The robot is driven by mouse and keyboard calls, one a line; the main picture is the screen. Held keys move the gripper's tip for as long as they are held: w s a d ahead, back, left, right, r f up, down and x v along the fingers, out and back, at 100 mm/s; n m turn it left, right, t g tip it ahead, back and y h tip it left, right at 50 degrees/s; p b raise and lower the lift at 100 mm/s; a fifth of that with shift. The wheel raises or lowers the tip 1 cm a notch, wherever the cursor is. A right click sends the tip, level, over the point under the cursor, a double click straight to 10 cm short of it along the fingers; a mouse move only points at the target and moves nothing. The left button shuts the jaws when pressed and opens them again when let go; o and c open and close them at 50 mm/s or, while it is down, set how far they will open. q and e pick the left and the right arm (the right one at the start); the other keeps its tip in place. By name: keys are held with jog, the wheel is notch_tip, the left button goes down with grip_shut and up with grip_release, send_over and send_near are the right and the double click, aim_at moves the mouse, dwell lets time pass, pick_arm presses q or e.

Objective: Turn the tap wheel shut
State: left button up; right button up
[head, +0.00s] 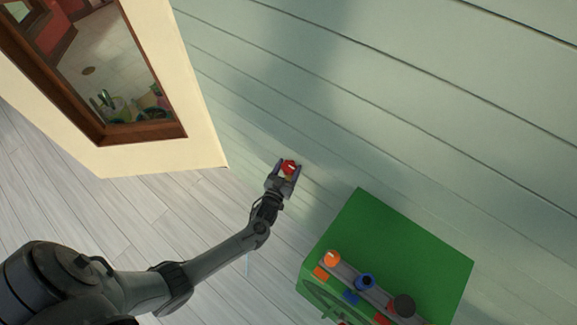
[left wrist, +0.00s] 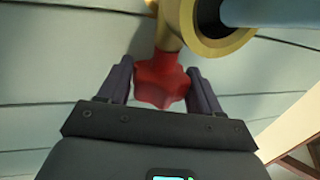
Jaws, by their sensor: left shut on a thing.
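The red tap wheel (head: 290,167) is small in the head view, by the foot of the planked wall. In the left wrist view the wheel (left wrist: 160,82) is a lobed red knob on a brass tap body (left wrist: 181,18). My left gripper (head: 287,170) reaches it from below, with one purple finger on each side. In the left wrist view the gripper (left wrist: 163,80) is shut on the wheel. The fingers hide parts of its sides. My right gripper is in neither view.
A green cabinet (head: 400,235) with orange, blue and dark knobs stands at the lower right. A cream wall with a brown-framed opening (head: 140,155) is at the upper left. A blue pipe (left wrist: 270,12) runs from the tap's brass opening. Plank floor (head: 60,190) is clear at the left.

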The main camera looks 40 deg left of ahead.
pick_arm(q)
jog(key=m+h, duration=0.1)
jog(key=h, duration=0.1)
jog(key=m+h, duration=0.2)
jog(key=shift+a+t+h, duration=0.2)
jog(key=shift+t+h, duration=0.1)
jog(key=shift+t, duration=0.1)
jog(key=m+h+b, duration=0.1)
jog(key=m+h, duration=0.1)
jog(key=h, duration=0.2)
jog(key=shift+f+m, duration=0.1)
jog(key=shift+m, duration=0.3)
jog(key=m+g+h+b, duration=0.1)
jog(key=m+h+b, duration=0.1)
jog(key=h, duration=0.2)
jog(key=shift+m+g+b, duration=0.3)
jog(key=shift+m+g, duration=0.1)
jog(key=shift+m+g+h+b, duration=0.6)
jog(key=shift+m+h+b, duration=0.3)
jog(key=shift+h, duration=0.4)
jog(key=o, duration=0.7)
